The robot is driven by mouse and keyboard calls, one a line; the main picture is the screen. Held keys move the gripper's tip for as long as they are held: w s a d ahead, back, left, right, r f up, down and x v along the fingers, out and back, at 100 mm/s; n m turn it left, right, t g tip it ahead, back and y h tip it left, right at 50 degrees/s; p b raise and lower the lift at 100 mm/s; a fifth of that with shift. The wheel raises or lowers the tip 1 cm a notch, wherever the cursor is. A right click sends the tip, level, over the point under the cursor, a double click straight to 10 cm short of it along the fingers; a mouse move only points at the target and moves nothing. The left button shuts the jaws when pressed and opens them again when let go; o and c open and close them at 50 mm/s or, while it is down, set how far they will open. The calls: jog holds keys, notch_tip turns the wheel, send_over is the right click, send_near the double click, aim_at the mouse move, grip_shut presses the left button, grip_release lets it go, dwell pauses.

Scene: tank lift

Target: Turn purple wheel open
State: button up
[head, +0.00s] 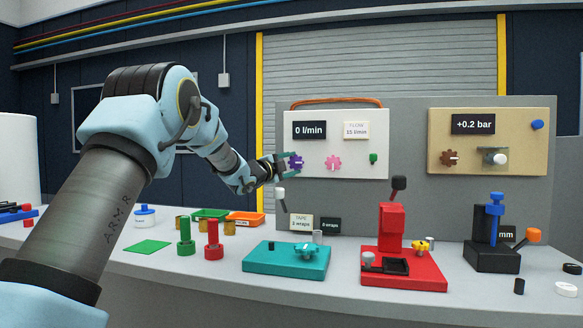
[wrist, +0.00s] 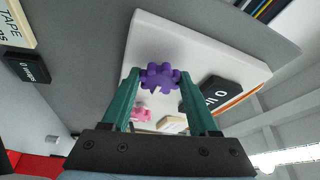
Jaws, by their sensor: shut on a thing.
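The purple wheel (head: 296,162) is a lobed knob on the left of a white panel (head: 350,185). My gripper (head: 284,163) reaches it from the left in the head view. In the wrist view, the purple wheel (wrist: 160,77) sits between the two teal fingertips, and my gripper (wrist: 160,84) is shut on it. A small pale pointer mark shows on the wheel's face. The display (head: 310,130) above it reads 0 l/min, and a label (head: 356,130) beside it reads 15 l/min; its upper line is too small to read surely.
A pink wheel (head: 333,162) and a green knob (head: 373,158) are on the same panel, right of the purple wheel. A tan panel (head: 480,175) reads +0.2 bar.

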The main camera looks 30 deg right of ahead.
jog(key=o, duration=1.4)
jog(key=shift+c, duration=0.2)
jog(key=shift+a, duration=0.1)
jog(key=b+v, duration=0.2)
jog(key=v, duration=0.8)
jog(key=shift+s+a+b, duration=0.2)
jog(key=shift+a+b, duration=0.1)
